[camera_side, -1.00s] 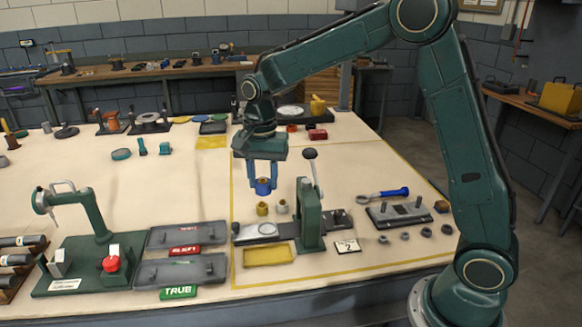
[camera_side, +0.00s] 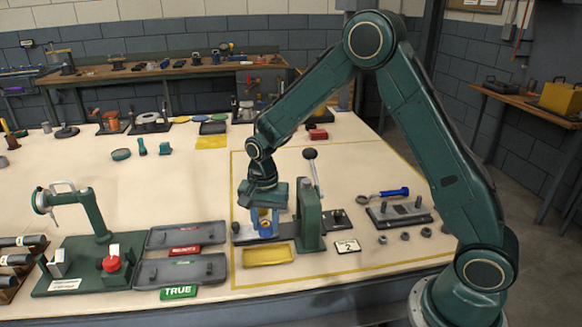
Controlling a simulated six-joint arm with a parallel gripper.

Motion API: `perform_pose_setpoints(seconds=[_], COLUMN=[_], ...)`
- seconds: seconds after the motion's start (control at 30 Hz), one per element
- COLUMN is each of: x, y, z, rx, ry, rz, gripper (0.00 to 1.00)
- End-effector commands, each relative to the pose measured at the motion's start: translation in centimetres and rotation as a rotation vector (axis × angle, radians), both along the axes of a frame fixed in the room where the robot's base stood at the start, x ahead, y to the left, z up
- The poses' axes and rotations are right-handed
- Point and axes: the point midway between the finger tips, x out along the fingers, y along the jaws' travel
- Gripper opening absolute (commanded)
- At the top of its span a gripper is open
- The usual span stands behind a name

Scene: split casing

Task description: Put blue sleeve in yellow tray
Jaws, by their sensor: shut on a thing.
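My gripper (camera_side: 265,226) is low over the left end of the lever press's base and points down. It is shut on the blue sleeve (camera_side: 266,232), which is partly covered by the fingers. The yellow tray (camera_side: 268,256) is a shallow rectangle lying just in front of the press base, nearer the camera than the sleeve, and looks empty. The sleeve appears behind the tray, not in it; I cannot tell whether it touches the press base.
The green press column with its lever (camera_side: 310,215) stands close to the right of my gripper. Two dark grey trays (camera_side: 180,271) lie to the left, beside RESULTS-like red and green TRUE labels (camera_side: 178,292). A pin fixture (camera_side: 398,213) and several nuts lie to the right.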

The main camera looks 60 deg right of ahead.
Motion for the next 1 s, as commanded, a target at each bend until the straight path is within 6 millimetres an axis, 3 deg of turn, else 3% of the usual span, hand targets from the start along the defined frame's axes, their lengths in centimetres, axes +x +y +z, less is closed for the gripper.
perform_pose_setpoints(seconds=[0.2,0.57,1.0], x=[0.0,0.0,0.0], y=[0.0,0.0,0.0], z=[-2.9,-3.9,-7.7], rx=[0.000,0.000,0.000], ry=[0.001,0.001,0.000], rz=[0.000,0.000,0.000], gripper=[0.05,0.05,0.05])
